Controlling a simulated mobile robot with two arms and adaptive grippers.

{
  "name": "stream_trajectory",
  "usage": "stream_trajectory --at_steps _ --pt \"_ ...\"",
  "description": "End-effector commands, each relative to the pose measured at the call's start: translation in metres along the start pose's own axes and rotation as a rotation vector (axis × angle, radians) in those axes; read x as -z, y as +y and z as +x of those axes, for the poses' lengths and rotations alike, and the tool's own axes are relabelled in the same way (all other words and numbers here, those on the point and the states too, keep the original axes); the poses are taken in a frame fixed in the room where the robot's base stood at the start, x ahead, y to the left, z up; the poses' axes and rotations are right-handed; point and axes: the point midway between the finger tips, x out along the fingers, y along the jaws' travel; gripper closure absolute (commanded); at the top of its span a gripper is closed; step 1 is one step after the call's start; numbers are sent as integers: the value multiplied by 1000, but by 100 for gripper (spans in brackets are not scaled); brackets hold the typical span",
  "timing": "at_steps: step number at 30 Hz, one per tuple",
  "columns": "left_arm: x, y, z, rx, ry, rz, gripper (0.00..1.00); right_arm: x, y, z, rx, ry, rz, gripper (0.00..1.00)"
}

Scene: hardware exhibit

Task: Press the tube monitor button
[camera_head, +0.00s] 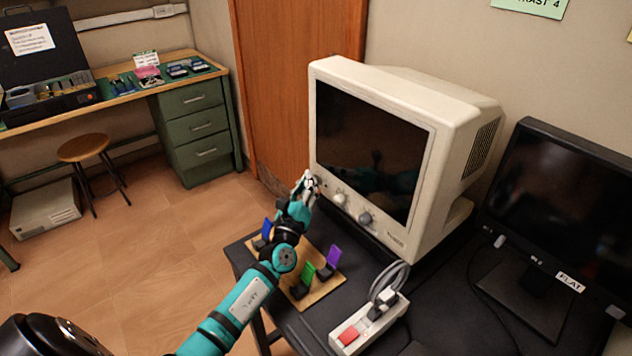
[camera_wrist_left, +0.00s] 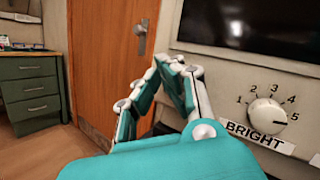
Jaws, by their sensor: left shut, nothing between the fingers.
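The beige tube monitor (camera_head: 455,115) stands on the dark table with its dark screen facing left. A light knob (camera_head: 340,199) and a grey knob (camera_head: 365,218) sit on its lower front strip. In the left wrist view, a white dial (camera_wrist_left: 267,115) marked BRIGHT shows right of the fingers, pointing near 5. My left gripper (camera_head: 308,183) is shut and empty at the lower left corner of the monitor front. In the left wrist view its fingertips (camera_wrist_left: 168,62) meet just below the screen's left end. I cannot tell whether they touch the monitor. The button is not clearly visible; the gripper covers that corner.
A flat monitor (camera_head: 560,200) stands on the right. A power strip (camera_head: 385,322) with a red switch and a wooden board (camera_head: 318,291) with coloured clips lie in front of the tube monitor. A wooden door (camera_head: 285,80) is behind. A green desk (camera_head: 205,150) and stool (camera_head: 84,148) stand left.

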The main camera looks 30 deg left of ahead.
Motion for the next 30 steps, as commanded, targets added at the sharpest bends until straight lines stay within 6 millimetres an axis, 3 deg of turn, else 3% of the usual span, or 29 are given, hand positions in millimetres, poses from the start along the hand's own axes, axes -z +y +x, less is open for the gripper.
stream_trajectory --at_steps 30 --pt "-7 8 -14 0 0 1 100 0 0 1 0 0 1 100"
